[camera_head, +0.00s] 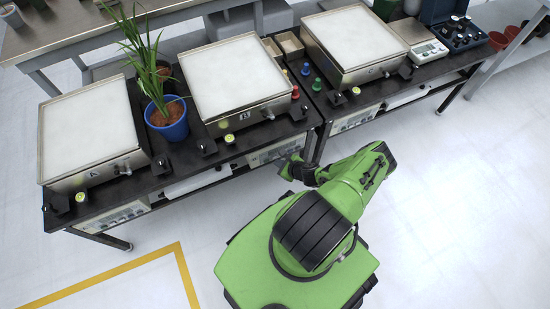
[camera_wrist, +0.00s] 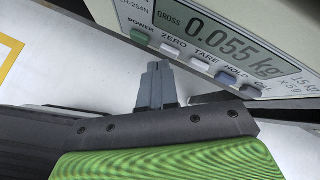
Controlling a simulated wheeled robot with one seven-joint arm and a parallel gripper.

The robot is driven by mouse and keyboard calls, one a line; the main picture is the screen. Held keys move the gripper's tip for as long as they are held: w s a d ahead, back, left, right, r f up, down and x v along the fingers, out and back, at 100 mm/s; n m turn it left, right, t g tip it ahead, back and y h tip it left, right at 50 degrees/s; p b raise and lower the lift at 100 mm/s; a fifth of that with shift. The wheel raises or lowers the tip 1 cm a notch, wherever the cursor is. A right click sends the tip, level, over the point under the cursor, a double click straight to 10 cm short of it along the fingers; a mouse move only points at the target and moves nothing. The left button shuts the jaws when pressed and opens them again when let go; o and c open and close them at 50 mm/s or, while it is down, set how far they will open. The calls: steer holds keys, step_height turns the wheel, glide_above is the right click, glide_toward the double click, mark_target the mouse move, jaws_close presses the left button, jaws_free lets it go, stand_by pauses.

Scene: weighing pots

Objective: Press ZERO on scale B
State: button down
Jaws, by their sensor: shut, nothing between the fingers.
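Scale B is the middle white-topped platform scale (camera_head: 236,77), with a "B" tag on its front. Its indicator panel (camera_head: 268,154) sits under the bench top below it. In the wrist view an indicator (camera_wrist: 235,30) fills the upper right; its display reads GROSS 0.055 kg. Below the display is a row of buttons: a green POWER button (camera_wrist: 143,36), a pale ZERO button (camera_wrist: 170,50), then TARE (camera_wrist: 199,64), a blue HOLD button (camera_wrist: 225,77) and CAL (camera_wrist: 250,90). My gripper (camera_wrist: 157,66) is shut and empty, its tips just below the ZERO button. I cannot tell whether they touch it.
Scale A (camera_head: 88,135) is at the left and scale C (camera_head: 353,42) at the right. A potted plant (camera_head: 168,122) stands between A and B. Red, blue and green knobbed weights (camera_head: 306,69) stand right of B.

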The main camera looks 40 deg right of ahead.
steer(key=shift+w+d, duration=0.1)
steer(key=shift+w, duration=0.3)
steer(key=shift+s, duration=0.1)
stand_by(0.5)
steer(key=shift+s+a+p, duration=0.25)
steer(key=shift+s+p, duration=0.05)
steer(key=shift+s, duration=0.45)
steer(key=shift+s, duration=0.1)
steer(key=s, duration=0.2)
steer(key=s+a+p, duration=0.1)
steer(key=s, duration=0.1)
steer(key=shift+s+a, duration=0.2)
steer(key=shift+s, duration=0.1)
stand_by(0.4)
